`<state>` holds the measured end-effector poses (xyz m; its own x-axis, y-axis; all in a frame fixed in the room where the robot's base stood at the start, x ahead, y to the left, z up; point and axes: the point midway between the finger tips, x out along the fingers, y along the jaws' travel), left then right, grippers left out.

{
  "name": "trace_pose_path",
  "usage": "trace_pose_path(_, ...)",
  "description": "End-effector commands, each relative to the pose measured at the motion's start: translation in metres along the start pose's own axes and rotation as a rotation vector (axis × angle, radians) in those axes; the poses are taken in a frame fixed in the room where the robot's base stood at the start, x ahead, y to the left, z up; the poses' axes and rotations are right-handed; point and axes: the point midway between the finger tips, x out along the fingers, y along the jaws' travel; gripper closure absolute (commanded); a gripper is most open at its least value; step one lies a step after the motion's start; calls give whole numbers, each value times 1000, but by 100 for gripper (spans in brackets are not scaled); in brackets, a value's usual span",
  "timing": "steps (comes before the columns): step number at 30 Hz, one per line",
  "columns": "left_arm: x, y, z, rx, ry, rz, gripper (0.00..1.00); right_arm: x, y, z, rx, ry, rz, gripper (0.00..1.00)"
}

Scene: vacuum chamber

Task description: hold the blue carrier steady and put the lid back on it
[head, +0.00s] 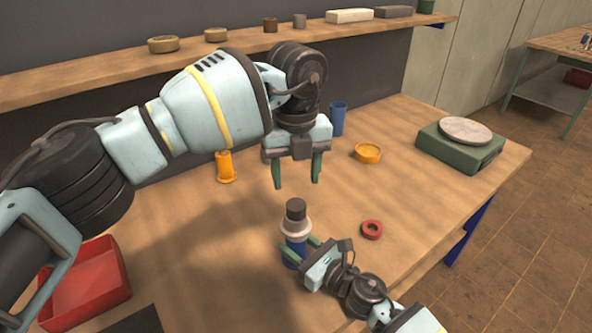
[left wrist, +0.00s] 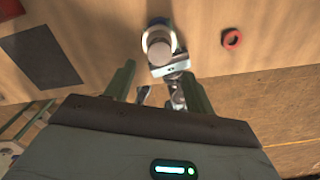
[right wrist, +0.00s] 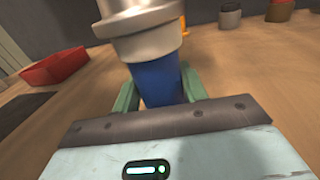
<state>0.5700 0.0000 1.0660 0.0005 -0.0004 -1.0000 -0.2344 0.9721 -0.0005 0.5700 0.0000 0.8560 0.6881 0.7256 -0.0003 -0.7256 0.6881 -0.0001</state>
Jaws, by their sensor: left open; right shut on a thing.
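The blue carrier (head: 293,252) stands upright on the table. It also shows in the right wrist view (right wrist: 158,84). A pale, stepped lid (head: 296,226) with a dark top sits over the carrier's upper end. The lid fills the top of the right wrist view (right wrist: 140,35) and appears from above in the left wrist view (left wrist: 159,42). I see no gap between lid and carrier. My right gripper (head: 298,246) is shut on the carrier's blue body, below the lid. My left gripper (head: 296,182) is open and empty, fingers pointing down, just above the lid and apart from it.
A red ring (head: 371,230) lies right of the carrier. An orange spool (head: 225,168), a blue cylinder (head: 338,119) and a yellow ring (head: 367,154) are farther back. A green scale (head: 460,152) stands at right. A red tray (head: 88,285) and dark mat (head: 130,321) are at left.

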Motion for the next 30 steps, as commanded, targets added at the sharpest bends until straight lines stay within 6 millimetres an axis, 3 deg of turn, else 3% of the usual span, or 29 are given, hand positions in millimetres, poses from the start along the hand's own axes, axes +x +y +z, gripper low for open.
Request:
trace_pose_path(16,68,0,0,0,2,1,45,0,0,-1,0,1,0,100)
trace_pose_path(30,78,1,0,0,0,1,45,0,0,-1,0,1,0,100)
